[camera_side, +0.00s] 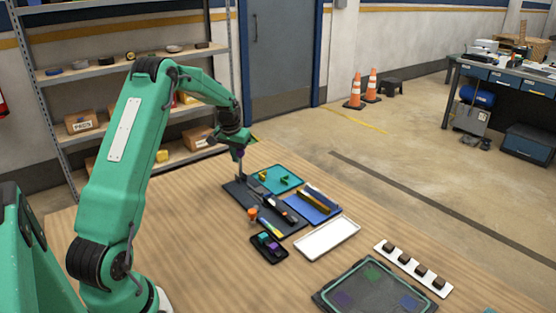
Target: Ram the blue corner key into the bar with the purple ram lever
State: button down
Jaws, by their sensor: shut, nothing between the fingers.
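My gripper (239,172) points down over the far left end of a dark work board (237,191). It is shut, and its fingertips are low by a small grey part there. A small purple patch (239,153) shows at the gripper, but I cannot tell whether it is the ram lever. A long dark and silver part (279,210) with a red mark lies along the board; I cannot tell whether it is the bar. A small black tray (270,260) in front holds teal and purple pieces. I cannot make out the blue corner key for certain.
A teal tray (290,172) with yellow-green pieces and a blue tray (322,215) with a yellow bar lie behind the board. An orange piece (252,213) stands at its front edge. An empty white tray (327,238), a white strip (440,290) with dark blocks and a dark panel (375,290) lie right.

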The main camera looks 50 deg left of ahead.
aim_at(240, 155)
jog(key=shift+d, duration=1.7)
jog(key=shift+a+f, duration=0.1)
jog(key=shift+a, duration=0.05)
jog(key=a, duration=0.9)
dwell(1.6)
jog(key=shift+a, duration=0.1)
jog(key=shift+r, duration=0.2)
notch_tip(240, 155, up, 7)
jog(key=shift+f, duration=0.15)
dwell(1.0)
